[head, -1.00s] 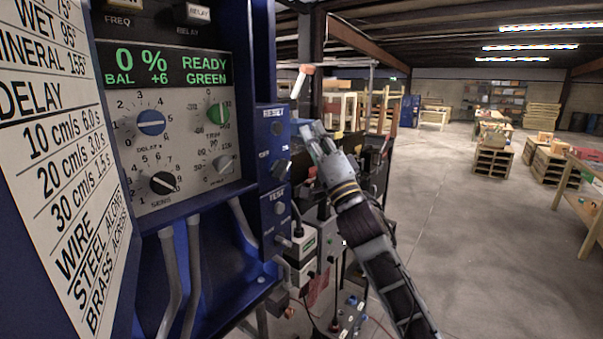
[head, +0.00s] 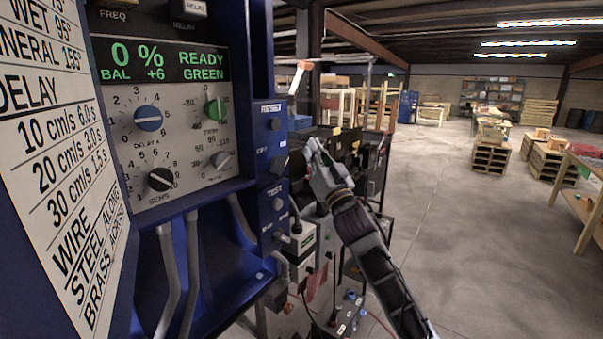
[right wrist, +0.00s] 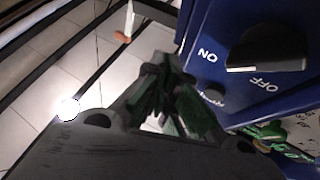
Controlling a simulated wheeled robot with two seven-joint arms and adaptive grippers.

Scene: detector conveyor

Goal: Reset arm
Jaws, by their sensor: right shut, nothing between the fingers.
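My right gripper (head: 310,145) is to the right of the blue side box (head: 273,205) on the detector cabinet. Its fingers are shut and empty. In the right wrist view, the gripper (right wrist: 165,65) points towards a blue panel (right wrist: 208,60) with a black rotary knob (right wrist: 266,48) between the words ON and OFF. No contact with the panel can be made out. The detector's display (head: 160,62) reads 0 %, BAL +6, READY GREEN. My left gripper is in neither view.
A white instruction board (head: 50,180) stands at the left. Grey conduits (head: 168,275) run below the dial panel. Boxes and cables crowd the space under my right arm. The concrete floor (head: 470,240) to the right is open, with pallets (head: 490,158) and benches further off.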

